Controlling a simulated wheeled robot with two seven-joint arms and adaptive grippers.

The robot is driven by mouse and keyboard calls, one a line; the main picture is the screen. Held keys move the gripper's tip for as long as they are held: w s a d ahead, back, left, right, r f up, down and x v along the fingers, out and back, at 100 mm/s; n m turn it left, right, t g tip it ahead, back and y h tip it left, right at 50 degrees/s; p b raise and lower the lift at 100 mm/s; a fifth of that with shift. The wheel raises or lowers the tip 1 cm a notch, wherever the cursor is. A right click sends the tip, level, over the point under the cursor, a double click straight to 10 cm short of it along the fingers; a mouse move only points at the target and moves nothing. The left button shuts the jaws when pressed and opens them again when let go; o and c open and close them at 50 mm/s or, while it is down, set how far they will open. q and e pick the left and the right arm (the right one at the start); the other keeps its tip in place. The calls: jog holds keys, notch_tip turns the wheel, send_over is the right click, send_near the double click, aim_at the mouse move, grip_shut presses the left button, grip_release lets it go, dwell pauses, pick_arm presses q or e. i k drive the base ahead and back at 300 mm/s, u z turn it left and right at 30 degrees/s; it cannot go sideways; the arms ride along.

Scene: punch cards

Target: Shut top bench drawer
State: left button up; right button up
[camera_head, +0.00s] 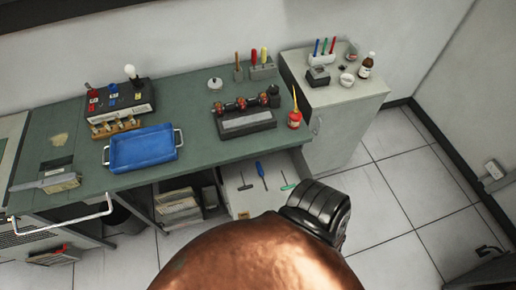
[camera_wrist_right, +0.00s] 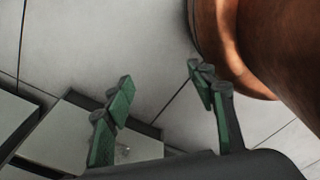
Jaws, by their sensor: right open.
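The top bench drawer (camera_head: 237,203) stands pulled out under the right part of the green workbench (camera_head: 200,97). A blue-handled screwdriver and other small tools lie in it. My copper-coloured arm covers its near part in the head view. My right gripper (camera_wrist_right: 163,90) shows in the right wrist view with two green fingers spread apart and nothing between them. Pale panels with dark edges (camera_wrist_right: 75,140) lie past the left finger; I cannot tell if they belong to the drawer. The right gripper's fingers are hidden in the head view. My left gripper is not in view.
A blue tray (camera_head: 144,149), a switch box (camera_head: 120,101) and a tool rack (camera_head: 262,70) stand on the bench. A grey cabinet (camera_head: 345,125) stands right of the drawer. Books (camera_head: 178,208) sit on a shelf left of it.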

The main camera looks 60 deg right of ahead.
aim_at(254, 202)
jog(key=z, duration=1.1)
